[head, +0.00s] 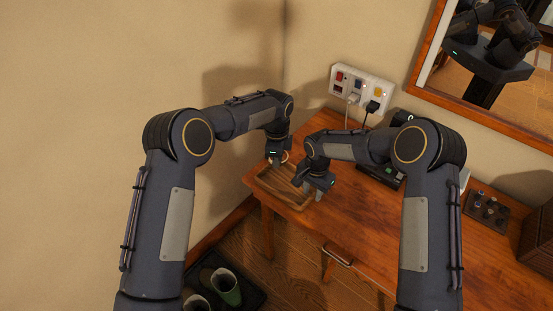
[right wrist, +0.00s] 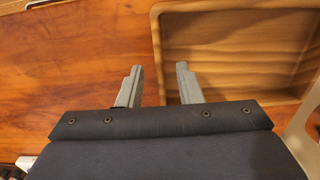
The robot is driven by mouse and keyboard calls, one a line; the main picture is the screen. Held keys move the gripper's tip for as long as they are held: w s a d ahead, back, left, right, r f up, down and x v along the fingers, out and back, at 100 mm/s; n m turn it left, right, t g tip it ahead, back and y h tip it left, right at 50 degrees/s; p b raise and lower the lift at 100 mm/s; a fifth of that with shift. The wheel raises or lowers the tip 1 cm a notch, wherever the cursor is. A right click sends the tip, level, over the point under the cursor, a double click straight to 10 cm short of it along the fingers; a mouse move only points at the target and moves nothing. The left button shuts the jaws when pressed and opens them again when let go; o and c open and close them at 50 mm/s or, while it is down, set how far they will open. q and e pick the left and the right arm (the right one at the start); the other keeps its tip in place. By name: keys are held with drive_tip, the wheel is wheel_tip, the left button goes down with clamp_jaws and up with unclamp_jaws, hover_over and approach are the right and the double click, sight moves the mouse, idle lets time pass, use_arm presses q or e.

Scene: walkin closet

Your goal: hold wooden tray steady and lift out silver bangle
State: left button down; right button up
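The wooden tray (head: 283,188) lies at the left end of the wooden table. Its visible part in the right wrist view (right wrist: 235,65) is empty. My left gripper (head: 275,161) points down at the tray's far side; its fingers are too small to read. A small pale curved thing (head: 286,156) shows beside it; I cannot tell whether it is the silver bangle. My right gripper (head: 318,192) is at the tray's right side. In the right wrist view its fingers (right wrist: 158,85) are apart, one on each side of the tray's rim in the picture, with nothing between them but rim and tabletop.
The table (head: 360,215) has free room right of the tray. A black device (head: 380,174) and a small dark holder (head: 486,209) stand further right. A power strip (head: 362,88) with plugs is on the wall beside a mirror (head: 490,60). Boots (head: 226,287) stand on the floor.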

wheel_tip(320, 180, up, 12)
drive_tip(key=shift+f, duration=0.15)
